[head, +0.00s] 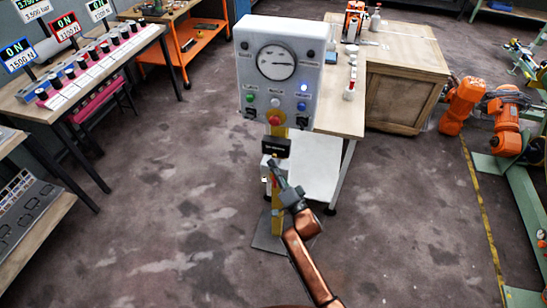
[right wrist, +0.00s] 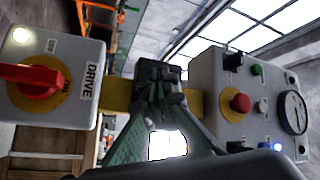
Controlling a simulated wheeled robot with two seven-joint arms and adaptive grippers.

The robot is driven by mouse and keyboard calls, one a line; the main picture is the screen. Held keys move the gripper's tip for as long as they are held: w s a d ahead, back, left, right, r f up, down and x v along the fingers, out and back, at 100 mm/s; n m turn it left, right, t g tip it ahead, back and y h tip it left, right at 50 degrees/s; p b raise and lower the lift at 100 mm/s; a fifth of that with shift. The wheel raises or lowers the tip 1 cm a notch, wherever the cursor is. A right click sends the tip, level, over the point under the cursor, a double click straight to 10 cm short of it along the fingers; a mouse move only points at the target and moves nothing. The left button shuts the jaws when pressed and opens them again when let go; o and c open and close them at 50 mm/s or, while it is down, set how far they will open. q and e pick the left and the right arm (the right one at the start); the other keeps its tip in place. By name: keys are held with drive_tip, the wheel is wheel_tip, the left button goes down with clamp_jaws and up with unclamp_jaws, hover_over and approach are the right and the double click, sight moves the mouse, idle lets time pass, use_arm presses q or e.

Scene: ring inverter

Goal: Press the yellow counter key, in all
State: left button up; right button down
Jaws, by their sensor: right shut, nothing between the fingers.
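A small black counter box (head: 276,147) sits on the yellow post (head: 278,219), below the grey control panel (head: 276,75). I cannot make out a yellow key on it. My right gripper (head: 274,167) is just below and in front of the counter, shut and empty. In the right wrist view the closed fingertips (right wrist: 160,75) overlap the dark counter on the yellow post and hide much of it; I cannot tell whether they touch it. My left gripper is not in view.
The panel bears a gauge, several lit buttons and a red emergency stop (head: 274,118). A box marked DRIVE with a red rotary switch (right wrist: 35,80) sits on the same post. A wooden bench (head: 405,85) stands behind at right. Open floor (head: 170,210) lies left.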

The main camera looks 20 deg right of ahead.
idle(0.7)
drive_tip(key=shift+w+d, duration=0.25)
drive_tip(key=shift+w, duration=0.05)
drive_tip(key=shift+w+d, duration=0.3)
drive_tip(key=shift+w, duration=0.15)
idle(0.9)
drive_tip(key=shift+s+p, duration=0.1)
drive_tip(key=shift+p, duration=0.2)
drive_tip(key=shift+s+a+p, duration=0.5)
drive_tip(key=shift+s+p, duration=0.05)
drive_tip(key=shift+s, duration=0.15)
